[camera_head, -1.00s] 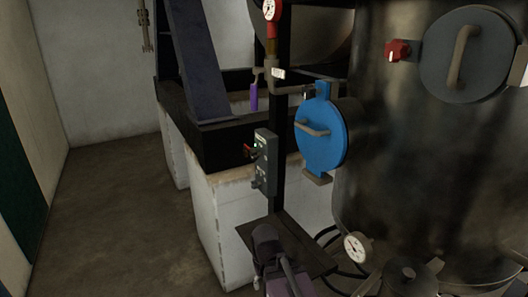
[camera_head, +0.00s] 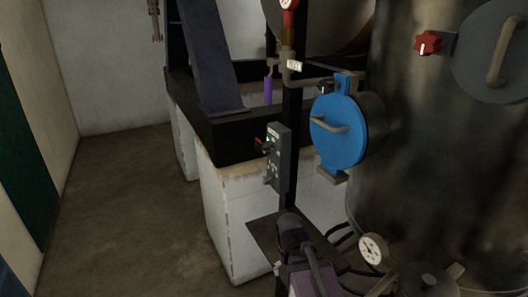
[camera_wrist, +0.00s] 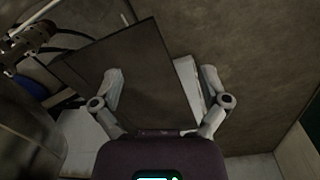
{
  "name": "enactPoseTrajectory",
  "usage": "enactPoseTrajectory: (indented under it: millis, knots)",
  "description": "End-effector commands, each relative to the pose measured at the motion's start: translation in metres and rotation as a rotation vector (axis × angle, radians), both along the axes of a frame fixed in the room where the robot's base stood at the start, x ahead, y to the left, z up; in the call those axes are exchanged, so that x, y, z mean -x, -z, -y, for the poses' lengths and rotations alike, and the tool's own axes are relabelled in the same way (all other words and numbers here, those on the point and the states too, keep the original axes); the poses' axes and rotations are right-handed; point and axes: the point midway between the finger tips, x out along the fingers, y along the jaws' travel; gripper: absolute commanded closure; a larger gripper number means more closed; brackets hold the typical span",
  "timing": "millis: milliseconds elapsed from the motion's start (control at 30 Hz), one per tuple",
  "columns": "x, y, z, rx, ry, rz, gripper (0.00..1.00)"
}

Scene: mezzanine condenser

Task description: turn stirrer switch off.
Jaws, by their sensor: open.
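A grey switch box (camera_head: 278,158) is mounted on a dark post in the middle of the head view. A small red part (camera_head: 264,145) and a green light (camera_head: 268,139) show on its left-facing side. The exact position of the switch lever is too small to tell. My arm rises from the bottom of the head view, below the box and apart from it; its fingertips cannot be made out there. In the wrist view my gripper (camera_wrist: 160,84) is open, with nothing between its fingers. The switch box cannot be made out in the wrist view.
A dark flat plate (camera_head: 262,238) juts out below the box and also lies beyond the fingers in the wrist view (camera_wrist: 135,55). A blue round hatch (camera_head: 338,148), a large dark tank (camera_head: 420,150) and a gauge (camera_head: 372,249) stand right. The floor (camera_head: 130,210) at left is clear.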

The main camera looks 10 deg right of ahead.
Motion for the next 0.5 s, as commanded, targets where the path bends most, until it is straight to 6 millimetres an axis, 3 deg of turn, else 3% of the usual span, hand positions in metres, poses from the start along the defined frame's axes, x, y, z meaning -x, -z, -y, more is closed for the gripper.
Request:
enactPoseTrajectory:
  millis: [267, 500]
  knots:
    - [-0.07, -0.007, 0.013, 0.226, 0.138, 0.03, 0.02]
    - [-0.162, -0.032, 0.013, 0.53, 0.323, 0.167, 0.02]
